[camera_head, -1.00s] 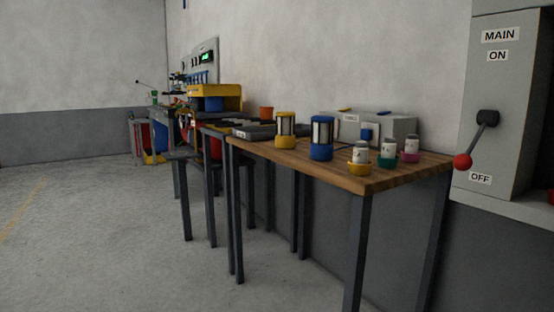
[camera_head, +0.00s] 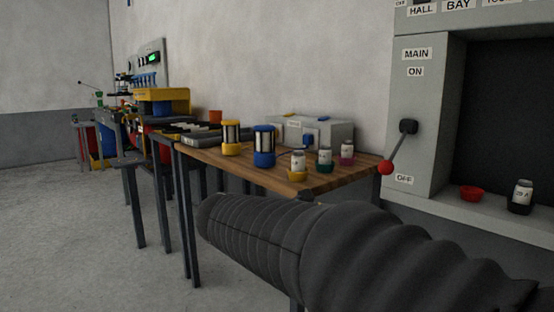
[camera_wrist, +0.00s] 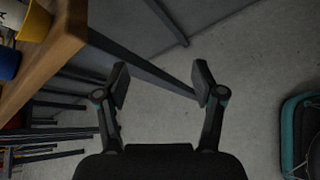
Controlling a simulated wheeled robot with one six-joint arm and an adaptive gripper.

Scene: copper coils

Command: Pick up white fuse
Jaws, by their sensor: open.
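Several white-bodied fuses stand on the wooden table: one in a yellow cup (camera_head: 298,161), one in a green cup (camera_head: 325,158) and one in a pink cup (camera_head: 347,152). Another white-labelled fuse with a dark base (camera_head: 521,196) stands on the ledge of the grey panel at right. I cannot tell which one the task means. My gripper (camera_wrist: 161,80) is open and empty in the wrist view, over the floor beside the table edge. In the head view my dark sleeved arm crosses the front, and the gripper's fingers cannot be made out.
The wooden table (camera_head: 225,160) also carries a yellow coil (camera_head: 231,138), a blue coil (camera_head: 264,146) and a grey box (camera_head: 335,134). A red-knobbed lever (camera_head: 387,167) juts out beside the table's right end. An empty red cup (camera_head: 471,194) sits on the ledge. Floor at left is clear.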

